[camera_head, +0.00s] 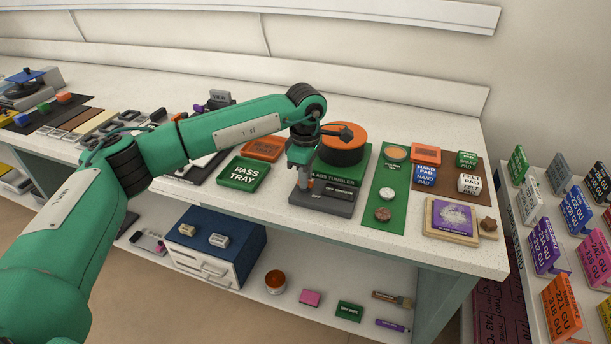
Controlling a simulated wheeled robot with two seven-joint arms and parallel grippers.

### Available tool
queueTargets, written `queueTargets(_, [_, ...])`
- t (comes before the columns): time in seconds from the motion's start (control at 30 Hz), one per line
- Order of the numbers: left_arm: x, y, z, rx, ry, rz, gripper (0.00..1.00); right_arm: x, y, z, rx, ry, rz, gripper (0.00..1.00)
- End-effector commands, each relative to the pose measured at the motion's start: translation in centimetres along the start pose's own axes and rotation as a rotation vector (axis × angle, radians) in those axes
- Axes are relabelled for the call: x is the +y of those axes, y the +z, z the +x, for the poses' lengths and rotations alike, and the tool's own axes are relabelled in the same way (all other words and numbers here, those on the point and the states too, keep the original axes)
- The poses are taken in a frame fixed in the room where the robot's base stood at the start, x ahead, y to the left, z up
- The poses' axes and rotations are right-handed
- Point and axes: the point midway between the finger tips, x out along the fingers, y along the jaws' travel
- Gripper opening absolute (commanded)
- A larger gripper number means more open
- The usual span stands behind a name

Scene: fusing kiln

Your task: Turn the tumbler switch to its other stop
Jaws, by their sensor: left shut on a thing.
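The tumbler switch is a dark grey box (335,207) with a small light label on top, at the front of the glass tumbler. The glass tumbler (345,141) is an orange drum on a green base lettered "GLASS TUMBLER". My left gripper (306,183) points down over the left part of the switch box and is shut on the switch's lever, most of which the fingers hide. A small orange patch shows at the fingertips. I cannot tell which stop the lever is at. My right gripper is not in view.
A green mat (387,170) with round pads lies to the right, then a brown mat with small labelled blocks. A purple-topped tile (452,219) sits near the right front edge. Below is a shelf with a blue cabinet (216,249).

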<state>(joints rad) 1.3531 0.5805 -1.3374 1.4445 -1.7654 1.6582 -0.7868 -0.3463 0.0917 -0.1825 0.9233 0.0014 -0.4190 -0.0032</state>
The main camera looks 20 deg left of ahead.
Motion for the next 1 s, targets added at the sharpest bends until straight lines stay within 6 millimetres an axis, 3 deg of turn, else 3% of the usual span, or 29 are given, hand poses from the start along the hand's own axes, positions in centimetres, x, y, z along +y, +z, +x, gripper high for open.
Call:
queueTargets(0.17, [0.1,0.0,-0.2,-0.001,0.004,0.0,0.0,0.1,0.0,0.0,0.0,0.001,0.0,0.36])
queueTargets(0.2, [0.1,0.0,-0.2,-0.001,0.004,0.0,0.21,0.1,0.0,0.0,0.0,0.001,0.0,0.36])
queueTargets(0.3, [0.1,0.0,-0.2,-0.001,0.003,0.0,0.35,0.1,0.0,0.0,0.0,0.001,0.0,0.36])
queueTargets(0.67, [0.1,0.0,-0.7,0.0,0.003,-0.001,0.35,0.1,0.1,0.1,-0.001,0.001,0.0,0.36])
queueTargets(0.77, [0.1,0.0,-2.0,-0.001,0.004,-0.001,0.35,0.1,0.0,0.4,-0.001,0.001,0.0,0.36])
queueTargets(1.0, [0.1,0.0,-7.5,0.0,0.006,-0.001,0.35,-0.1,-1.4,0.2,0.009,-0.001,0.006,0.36])
